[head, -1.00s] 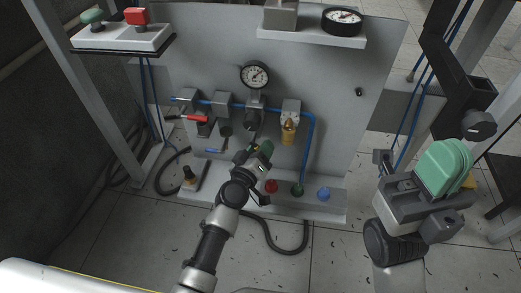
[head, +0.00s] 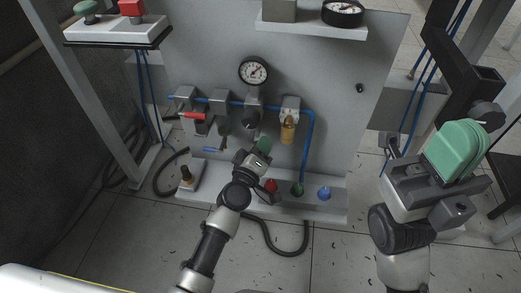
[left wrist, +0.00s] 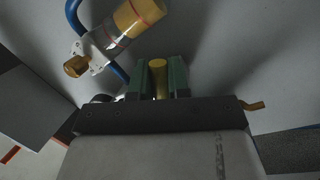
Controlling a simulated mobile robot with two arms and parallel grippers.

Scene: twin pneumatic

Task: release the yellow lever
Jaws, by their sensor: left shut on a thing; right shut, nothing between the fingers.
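My left gripper (head: 262,148) is in front of the lower middle of the grey panel, below the pressure gauge. In the left wrist view its green fingers (left wrist: 158,82) are shut on a yellow cylindrical handle, which I take for the yellow lever (left wrist: 158,66). The rest of the lever is hidden behind the gripper body, and in the head view I cannot make the lever out. My right gripper (head: 462,150) has green fingers and is shut and empty at the right, away from the panel.
The panel carries a gauge (head: 253,71), a red lever (head: 194,116), a blue lever (head: 212,149) and an amber bowl (head: 288,130), which is close to my left gripper. Red (head: 271,186), green (head: 297,189) and blue (head: 324,193) knobs stand on the ledge below.

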